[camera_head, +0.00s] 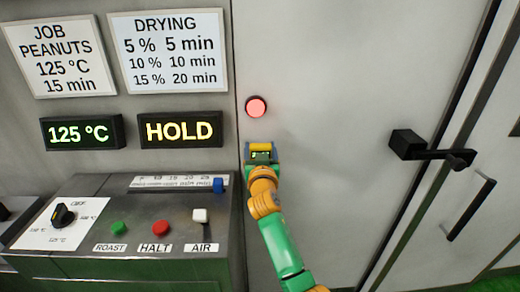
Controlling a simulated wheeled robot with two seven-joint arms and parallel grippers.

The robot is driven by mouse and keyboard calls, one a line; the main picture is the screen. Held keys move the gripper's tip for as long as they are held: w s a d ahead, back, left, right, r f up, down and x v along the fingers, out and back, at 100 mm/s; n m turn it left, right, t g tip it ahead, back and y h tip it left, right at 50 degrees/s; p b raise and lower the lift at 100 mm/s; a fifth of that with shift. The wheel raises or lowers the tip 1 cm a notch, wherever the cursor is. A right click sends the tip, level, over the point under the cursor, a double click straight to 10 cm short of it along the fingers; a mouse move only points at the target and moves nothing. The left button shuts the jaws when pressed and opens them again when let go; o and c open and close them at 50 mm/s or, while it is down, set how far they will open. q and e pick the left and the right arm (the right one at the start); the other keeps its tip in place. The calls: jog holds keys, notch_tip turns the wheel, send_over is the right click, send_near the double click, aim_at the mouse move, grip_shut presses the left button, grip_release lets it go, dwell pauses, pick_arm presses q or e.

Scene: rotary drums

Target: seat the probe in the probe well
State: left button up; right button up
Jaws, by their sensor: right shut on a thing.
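My right gripper (261,155) is at the grey front panel, just below the round red lamp (256,107) and right of the control console. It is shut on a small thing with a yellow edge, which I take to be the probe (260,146). The jaws and wrist hide most of it, so its tip and tilt cannot be made out. The probe well does not show clearly; it may be hidden behind the gripper. My left gripper is not in view.
The console (130,215) at the left carries a dial (63,215), green and red buttons, a white AIR lever (200,215) and a blue slider (218,185). Displays read 125 °C and HOLD. A black latch (430,150) juts out at the right. The panel between is clear.

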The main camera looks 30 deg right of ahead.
jog(key=shift+f+b, duration=1.3)
jog(key=shift+f, duration=0.15)
jog(key=o, duration=1.4)
jog(key=shift+r, duration=0.1)
jog(key=b+v, duration=0.1)
jog(key=v, duration=0.6)
